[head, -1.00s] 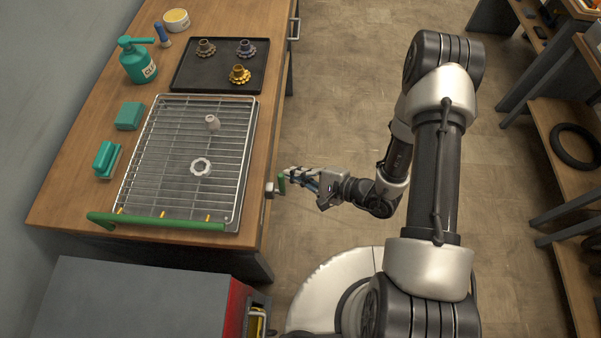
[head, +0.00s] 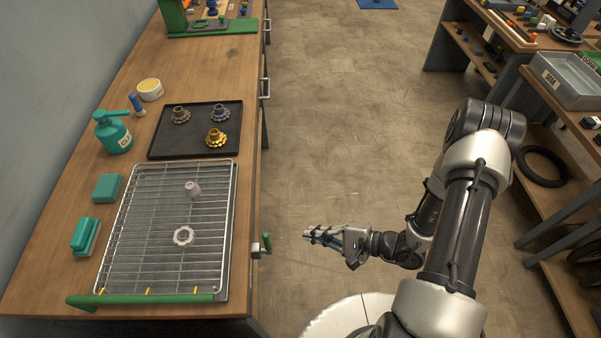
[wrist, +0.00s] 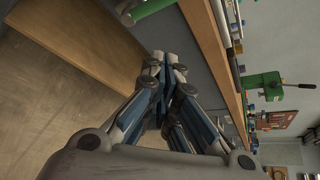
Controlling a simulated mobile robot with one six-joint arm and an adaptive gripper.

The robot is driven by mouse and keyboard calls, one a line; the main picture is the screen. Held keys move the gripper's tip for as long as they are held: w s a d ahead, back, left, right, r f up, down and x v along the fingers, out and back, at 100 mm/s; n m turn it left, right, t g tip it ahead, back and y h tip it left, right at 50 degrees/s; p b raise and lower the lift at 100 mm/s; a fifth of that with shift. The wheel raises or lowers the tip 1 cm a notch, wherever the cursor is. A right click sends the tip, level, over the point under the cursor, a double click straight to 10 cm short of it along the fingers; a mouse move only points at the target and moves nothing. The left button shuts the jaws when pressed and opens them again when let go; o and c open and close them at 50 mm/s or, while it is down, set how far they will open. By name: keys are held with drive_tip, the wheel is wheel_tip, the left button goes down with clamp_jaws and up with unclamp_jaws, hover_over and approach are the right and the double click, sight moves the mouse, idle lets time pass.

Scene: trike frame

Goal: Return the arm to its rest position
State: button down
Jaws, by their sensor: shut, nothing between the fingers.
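My gripper (head: 322,236) is in the middle of the head view, over the floor to the right of the wooden workbench (head: 60,215). It points left toward the bench edge and is apart from it. In the wrist view its fingers (wrist: 168,62) are together at the tips with nothing between them. My arm is bent, with the elbow up at the right of the head view and the forearm reaching back to the left.
On the bench are a wire rack (head: 150,235) with two small pale parts, a black tray (head: 165,146) with several toothed parts, and a green spray bottle (head: 112,132). A green-handled clamp (head: 262,245) juts from the bench edge. Shelves (head: 555,115) stand right; the aisle floor (head: 335,130) is clear.

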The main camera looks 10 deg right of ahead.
drive_tip(key=shift+r, duration=0.1)
drive_tip(key=s+a+r+n+g+h, duration=0.1)
drive_tip(key=s+a+r+n+g, duration=0.25)
drive_tip(key=r, duration=0.65)
drive_tip(key=s+r+n+g+h, duration=0.2)
drive_tip(key=r+n+g, duration=0.3)
drive_tip(key=r, duration=0.5)
drive_tip(key=s+d+r+n+t+h, duration=0.2)
drive_tip(key=s+d+r+t+h, duration=0.1)
drive_tip(key=r, duration=0.4)
drive_tip(key=s+d+r+n+t+h, duration=0.2)
drive_tip(key=s+d+r+t+h, duration=0.1)
drive_tip(key=s+d+r+h, duration=0.1)
wheel_tip(320, 180, up, 3)
drive_tip(key=shift+s+d+r+n+t+h, duration=0.1)
drive_tip(key=shift+s+d+n+t+h, duration=0.2)
drive_tip(key=shift+d+h, duration=0.65)
